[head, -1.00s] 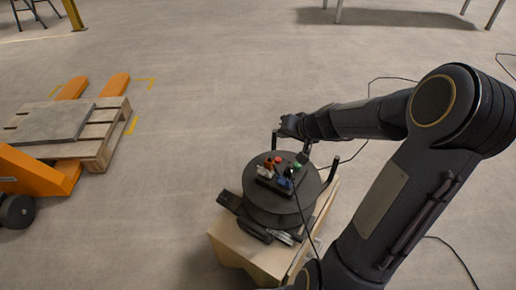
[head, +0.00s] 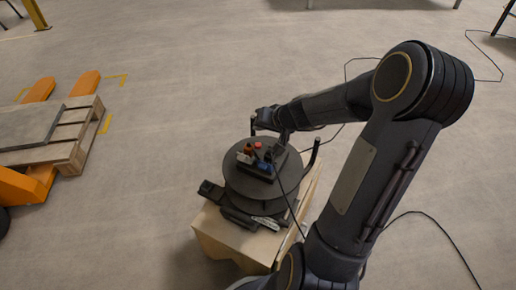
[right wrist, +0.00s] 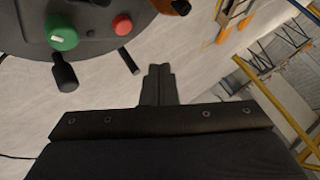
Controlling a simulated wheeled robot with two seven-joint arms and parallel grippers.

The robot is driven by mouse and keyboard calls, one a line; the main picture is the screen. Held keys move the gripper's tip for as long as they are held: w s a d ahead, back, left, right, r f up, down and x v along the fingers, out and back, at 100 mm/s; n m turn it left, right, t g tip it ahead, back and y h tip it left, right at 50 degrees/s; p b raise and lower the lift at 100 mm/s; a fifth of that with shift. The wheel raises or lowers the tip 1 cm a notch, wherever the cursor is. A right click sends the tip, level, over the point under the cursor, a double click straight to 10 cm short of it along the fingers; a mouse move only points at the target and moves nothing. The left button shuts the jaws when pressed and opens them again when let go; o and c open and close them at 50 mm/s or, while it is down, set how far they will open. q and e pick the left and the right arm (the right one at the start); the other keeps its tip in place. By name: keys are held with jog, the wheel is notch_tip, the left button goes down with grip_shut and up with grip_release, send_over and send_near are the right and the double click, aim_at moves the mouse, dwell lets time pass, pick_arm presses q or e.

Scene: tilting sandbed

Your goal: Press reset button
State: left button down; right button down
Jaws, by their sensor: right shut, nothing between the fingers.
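A round black device (head: 238,190) carries a control panel on top. A red button (head: 258,145) shows on it. In the right wrist view, a green button (right wrist: 62,32) with a small pale mark and the red button (right wrist: 122,25) lie at the upper left. I cannot read which one is reset. In the head view the green button is hidden behind my right gripper (head: 278,152), which is over the panel's right side. The gripper is shut and empty. In the wrist view its tips (right wrist: 158,70) are right of and below both buttons; contact is not visible. My left gripper is out of view.
The device stands on a wooden box (head: 230,240). Black handles (head: 313,152) stick up at its rim, and a cable hangs in front. A pallet (head: 75,140) on an orange pallet jack (head: 25,185) is at the left. The floor between is clear.

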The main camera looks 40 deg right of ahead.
jog(key=b, duration=0.3)
send_over(260, 149)
notch_tip(260, 149, down, 4)
jog(key=shift+d+f, duration=0.1)
jog(key=shift+f, duration=0.05)
jog(key=shift+f+b, duration=0.25)
jog(key=shift+b, duration=0.15)
dwell(1.3)
jog(key=shift+f+b, duration=0.4)
jog(key=shift+b, duration=0.2)
jog(key=shift+f+b, duration=0.55)
jog(key=shift+b, duration=0.1)
dwell(0.6)
jog(key=shift+r, duration=0.1)
jog(key=shift+r+p, duration=0.7)
jog(key=shift+r, duration=0.15)
jog(key=shift+r, duration=0.1)
